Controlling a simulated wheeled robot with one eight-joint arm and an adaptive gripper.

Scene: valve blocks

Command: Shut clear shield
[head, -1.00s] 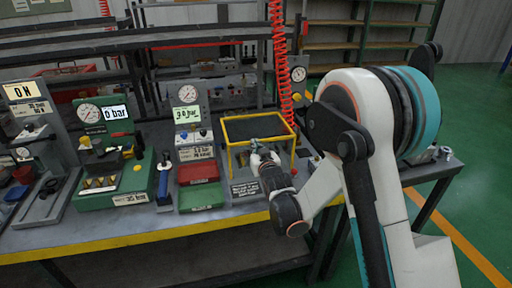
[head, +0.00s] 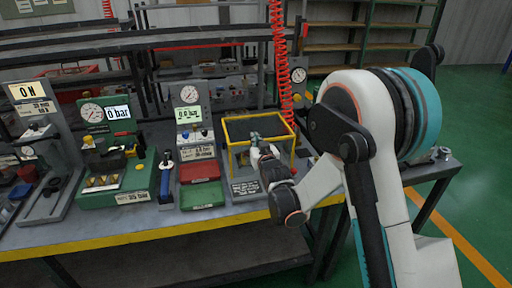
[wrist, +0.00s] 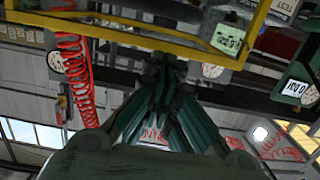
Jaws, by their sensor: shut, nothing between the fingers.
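The clear shield (head: 236,124) appears as a yellow-edged frame at the right part of the bench in the head view. Its see-through panel looks dark, and yellow posts stand below it. In the wrist view a yellow bar of the frame (wrist: 130,33) crosses the top of the picture. My gripper (head: 254,136) is at the front edge of the frame, its fingers together and empty. In the wrist view the dark green fingers (wrist: 164,62) point up toward the bar. I cannot tell whether they touch it.
A red tray (head: 199,172) and a green tray (head: 202,195) lie left of the frame. A gauge stand (head: 188,118) rises behind them. A red coiled hose (head: 279,70) hangs behind the frame's right side. The bench's yellow front edge (head: 130,241) is clear.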

